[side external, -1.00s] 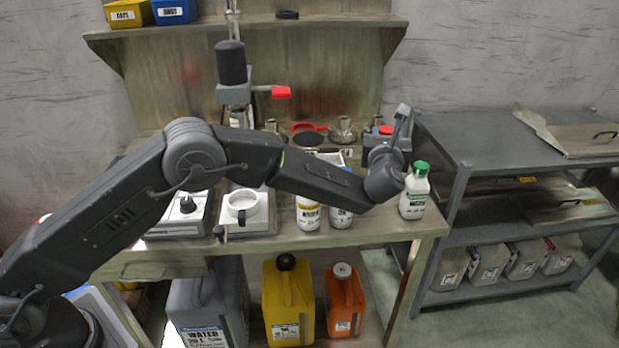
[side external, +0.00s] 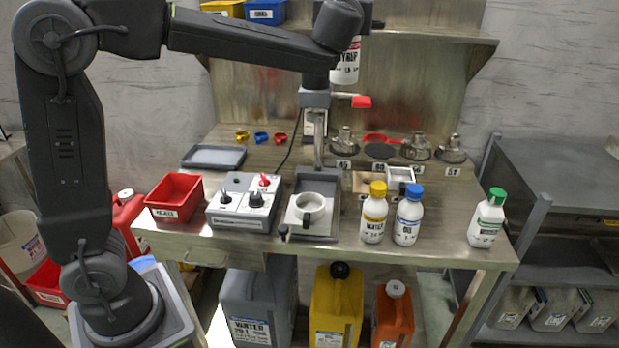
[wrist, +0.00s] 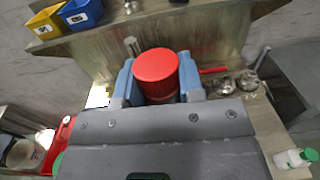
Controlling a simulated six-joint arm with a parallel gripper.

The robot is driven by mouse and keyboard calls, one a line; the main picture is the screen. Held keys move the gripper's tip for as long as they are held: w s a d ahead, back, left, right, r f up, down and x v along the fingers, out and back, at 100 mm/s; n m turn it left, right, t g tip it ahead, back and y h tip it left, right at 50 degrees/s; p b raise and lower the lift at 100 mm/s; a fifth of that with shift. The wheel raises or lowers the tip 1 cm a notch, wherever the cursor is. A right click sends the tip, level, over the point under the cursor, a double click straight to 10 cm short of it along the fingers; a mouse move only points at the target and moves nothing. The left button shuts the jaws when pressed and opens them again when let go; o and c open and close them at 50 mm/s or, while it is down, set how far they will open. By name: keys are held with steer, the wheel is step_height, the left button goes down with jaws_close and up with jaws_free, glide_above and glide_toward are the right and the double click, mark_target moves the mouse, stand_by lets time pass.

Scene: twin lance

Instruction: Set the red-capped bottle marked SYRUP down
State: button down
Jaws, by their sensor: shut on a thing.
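The white bottle marked SYRUP (side external: 346,64) hangs upright in the air, high above the back of the workbench (side external: 440,225). Its red cap (wrist: 157,70) shows in the wrist view between the two blue-grey fingers. My gripper (wrist: 158,82) is shut on the bottle near its cap. In the side view, my gripper (side external: 350,38) is partly hidden by my wrist, and the bottle is in front of the back panel, above the grey stand with a red lever (side external: 361,102).
A yellow-capped bottle (side external: 374,214), a blue-capped bottle (side external: 408,216) and a green-capped bottle (side external: 487,220) stand along the front right. A white cup (side external: 310,207), switch box (side external: 241,208) and red bin (side external: 174,196) are left. Bench surface is bare between the blue-capped and green-capped bottles.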

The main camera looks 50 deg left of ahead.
steer(key=s+a+f+n+g+y, duration=0.2)
steer(key=s+a+f+g, duration=0.1)
steer(key=s+a, duration=0.3)
steer(key=s+a+f+n+g+y, duration=0.2)
steer(key=s+f, duration=0.2)
steer(key=f, duration=0.4)
steer(key=s+a+f+n+g+y, duration=0.1)
steer(key=s+a+f+n+g, duration=0.2)
steer(key=f, duration=0.5)
steer(key=w+d+f+m, duration=0.1)
steer(key=w+d+f, duration=0.4)
steer(key=d+f, duration=0.4)
steer(key=shift+w+d+f, duration=0.15)
steer(key=shift+d+f, duration=0.15)
steer(key=shift+f, duration=1)
steer(key=c, duration=0.8)
jaws_free()
steer(key=shift+o, duration=0.3)
